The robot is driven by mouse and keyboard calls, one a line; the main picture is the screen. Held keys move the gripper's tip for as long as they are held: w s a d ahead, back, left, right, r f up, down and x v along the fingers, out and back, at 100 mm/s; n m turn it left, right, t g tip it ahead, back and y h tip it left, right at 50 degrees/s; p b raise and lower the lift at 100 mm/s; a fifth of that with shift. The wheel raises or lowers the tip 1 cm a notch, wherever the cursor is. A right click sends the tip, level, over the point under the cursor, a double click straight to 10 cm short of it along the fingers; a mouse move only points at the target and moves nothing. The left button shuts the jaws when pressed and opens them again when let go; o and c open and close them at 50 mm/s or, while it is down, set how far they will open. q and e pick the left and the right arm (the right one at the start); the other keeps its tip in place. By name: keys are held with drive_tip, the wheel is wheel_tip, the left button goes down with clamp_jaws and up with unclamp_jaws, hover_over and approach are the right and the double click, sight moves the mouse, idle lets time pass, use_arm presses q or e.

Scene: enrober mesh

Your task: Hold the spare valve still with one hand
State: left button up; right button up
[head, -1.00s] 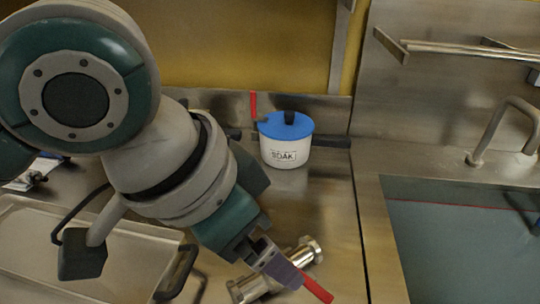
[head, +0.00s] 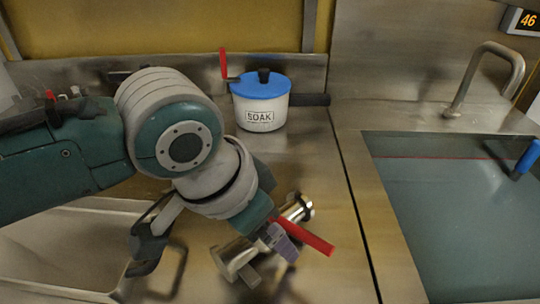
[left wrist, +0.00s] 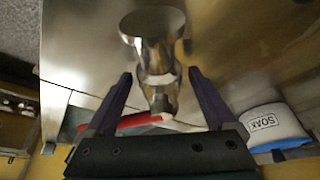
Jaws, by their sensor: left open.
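The spare valve, a shiny metal body (head: 238,257) with flanged ends and a red lever (head: 305,237), lies on the steel counter. My right gripper is not in view.
A white pot marked SOAK (head: 262,117) with a blue lid stands behind the valve. A steel sink (head: 385,210) with a tap (head: 490,70) is at the right. A metal tray (head: 60,255) with a dark handle is at lower left. Bare counter lies right of the valve.

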use_arm(q)
clamp_jaws()
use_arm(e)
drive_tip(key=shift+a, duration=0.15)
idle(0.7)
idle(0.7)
